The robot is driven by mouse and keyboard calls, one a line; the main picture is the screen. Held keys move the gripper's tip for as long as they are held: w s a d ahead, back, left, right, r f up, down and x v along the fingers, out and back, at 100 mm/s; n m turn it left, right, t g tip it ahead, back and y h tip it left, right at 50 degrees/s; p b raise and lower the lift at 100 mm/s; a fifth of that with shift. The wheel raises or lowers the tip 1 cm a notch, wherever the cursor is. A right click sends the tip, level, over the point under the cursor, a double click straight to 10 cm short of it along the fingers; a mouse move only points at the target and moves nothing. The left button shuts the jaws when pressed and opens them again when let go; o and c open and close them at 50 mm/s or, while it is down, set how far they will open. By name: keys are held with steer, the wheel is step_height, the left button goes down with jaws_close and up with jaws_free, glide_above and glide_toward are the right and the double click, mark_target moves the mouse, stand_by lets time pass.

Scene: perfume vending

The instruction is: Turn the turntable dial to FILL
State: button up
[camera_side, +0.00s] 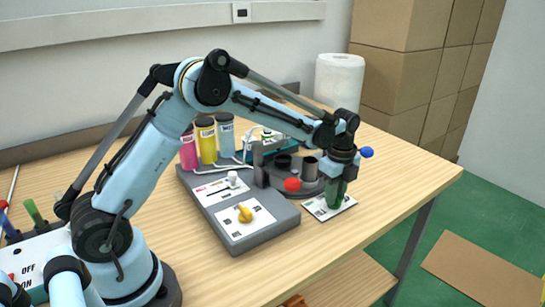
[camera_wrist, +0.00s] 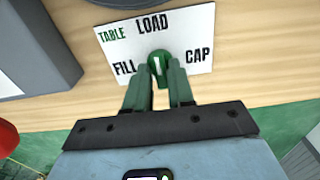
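The turntable dial (camera_wrist: 158,61) is a round green knob with a white pointer mark, on a white plate (camera_wrist: 200,25) lettered TABLE, LOAD, FILL and CAP. In the wrist view its mark points roughly up toward LOAD, with FILL to the left and CAP to the right. My gripper (camera_wrist: 159,80) has green fingers, parted, with the tips near the dial's two lower sides. I cannot tell whether they touch it. In the side view my gripper (camera_side: 335,195) points down over the white plate (camera_side: 318,213) and hides the dial.
A grey console (camera_side: 243,238) with a yellow knob (camera_side: 245,213) and a white slider knob (camera_side: 233,178) stands to the left. A red button (camera_side: 292,184) and dark cups are close behind. Pink, yellow and blue bottles stand farther back. The table's front right is clear.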

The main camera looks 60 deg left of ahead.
jaws_close()
steer(key=shift+n, duration=0.3)
steer(key=n, duration=0.3)
steer(key=shift+n, duration=0.3)
steer(key=n, duration=0.4)
steer(key=shift+n, duration=0.3)
steer(key=n, duration=0.4)
steer(key=shift+n, duration=2.5)
